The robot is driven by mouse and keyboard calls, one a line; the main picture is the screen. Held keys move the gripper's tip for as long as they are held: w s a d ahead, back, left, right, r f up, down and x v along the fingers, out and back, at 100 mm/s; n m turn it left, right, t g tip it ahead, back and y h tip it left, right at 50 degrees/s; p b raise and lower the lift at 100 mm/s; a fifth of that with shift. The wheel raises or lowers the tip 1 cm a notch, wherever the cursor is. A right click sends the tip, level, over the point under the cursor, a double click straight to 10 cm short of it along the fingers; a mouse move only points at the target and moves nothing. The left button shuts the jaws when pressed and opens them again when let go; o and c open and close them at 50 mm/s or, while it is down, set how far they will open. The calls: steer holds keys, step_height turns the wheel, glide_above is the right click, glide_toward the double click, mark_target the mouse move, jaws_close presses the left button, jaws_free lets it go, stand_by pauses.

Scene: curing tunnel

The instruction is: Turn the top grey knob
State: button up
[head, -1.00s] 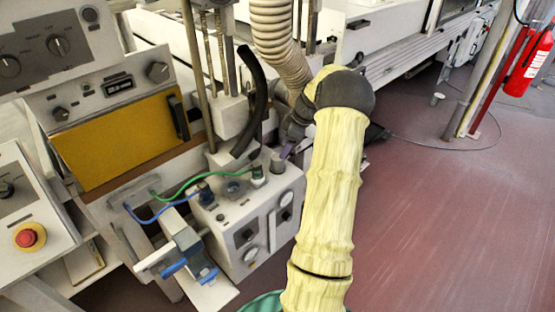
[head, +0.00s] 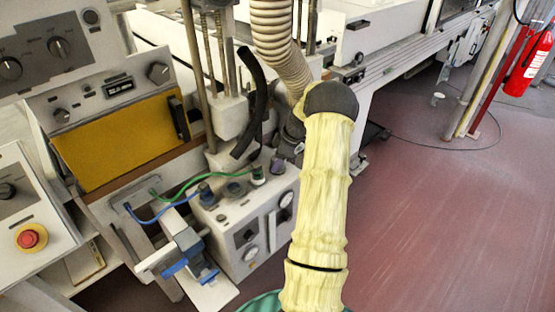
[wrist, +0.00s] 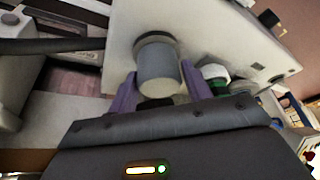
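The top grey knob (wrist: 158,75) is a short grey cylinder on a dark collar, standing out from the pale face of a control box. In the head view the knob (head: 278,165) shows small on top of the box (head: 228,210), close beside my dark wrist. In the wrist view the two purple fingers of my gripper (wrist: 158,88) stand apart, one on each side of the knob. Narrow gaps seem to show between fingers and knob, so the gripper looks open around it. In the head view the fingers are hidden or too small to make out.
A green-ended plug (head: 258,175) with a green cable sits beside the knob; a blue cable runs to another plug (head: 206,192). A black hose (head: 254,105) and a ribbed beige duct (head: 275,45) hang close to my arm.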

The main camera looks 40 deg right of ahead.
steer(key=c, duration=0.6)
steer(key=shift+o, duration=0.2)
steer(key=shift+m, duration=0.3)
